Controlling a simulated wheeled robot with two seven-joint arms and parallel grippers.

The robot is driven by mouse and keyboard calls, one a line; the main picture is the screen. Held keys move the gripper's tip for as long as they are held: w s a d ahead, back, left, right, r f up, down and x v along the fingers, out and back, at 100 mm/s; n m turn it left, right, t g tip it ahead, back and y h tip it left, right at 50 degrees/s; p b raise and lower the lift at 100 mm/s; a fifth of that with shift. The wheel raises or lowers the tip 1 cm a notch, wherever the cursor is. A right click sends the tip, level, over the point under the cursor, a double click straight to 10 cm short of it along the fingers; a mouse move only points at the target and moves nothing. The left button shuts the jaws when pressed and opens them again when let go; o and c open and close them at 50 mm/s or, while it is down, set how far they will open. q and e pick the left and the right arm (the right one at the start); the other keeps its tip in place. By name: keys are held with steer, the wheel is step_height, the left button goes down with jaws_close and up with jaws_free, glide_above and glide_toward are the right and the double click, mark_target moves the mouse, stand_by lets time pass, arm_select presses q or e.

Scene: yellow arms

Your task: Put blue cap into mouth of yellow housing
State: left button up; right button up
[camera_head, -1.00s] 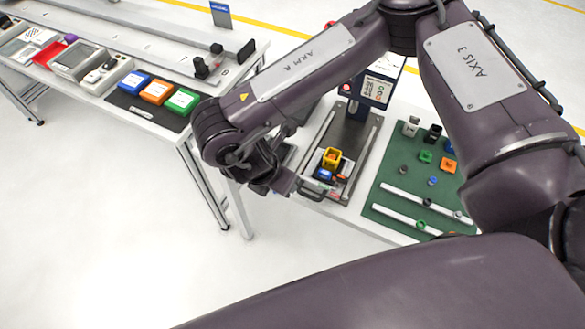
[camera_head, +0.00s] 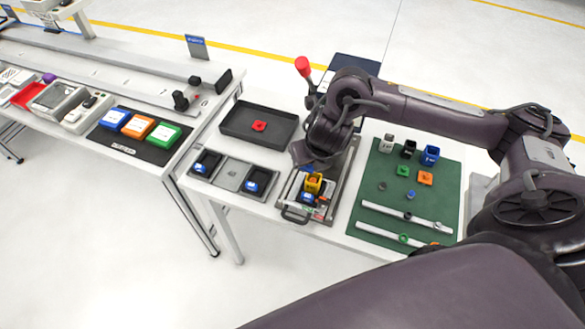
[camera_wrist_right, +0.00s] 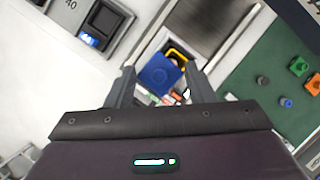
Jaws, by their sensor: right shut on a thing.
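The yellow housing (camera_head: 313,183) stands on a grey fixture plate (camera_head: 345,165) on the white table, with something orange in its opening. In the right wrist view the housing (camera_wrist_right: 178,52) is partly covered by the blue cap (camera_wrist_right: 158,75), which sits between my right fingers and looks nearer the camera. My right gripper (camera_wrist_right: 160,78) is shut on the cap, close to the housing; I cannot tell whether cap and housing touch. In the head view its wrist is just behind the housing and the fingers are hidden. A small blue part (camera_head: 307,197) shows in front of the housing. My left gripper is not in view.
A green mat (camera_head: 385,215) with coloured housings, small caps and two white rails lies right of the fixture. A black tray (camera_head: 235,125) with a red part and grey trays (camera_head: 232,173) lie to its left. A red knob (camera_head: 302,66) stands behind.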

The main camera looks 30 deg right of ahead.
mark_target(313, 183)
steer(key=shift+d+r+n, duration=0.25)
steer(key=shift+d+n, duration=0.05)
steer(key=shift+d, duration=0.8)
steer(key=shift+a+f+b, duration=0.1)
steer(key=shift+f+b, duration=0.35)
steer(key=shift+f, duration=0.05)
steer(key=shift+f+b, duration=2.6)
steer(key=shift+f, duration=0.35)
steer(key=shift+f, duration=0.2)
steer(key=o, duration=1)
steer(key=shift+r, duration=0.1)
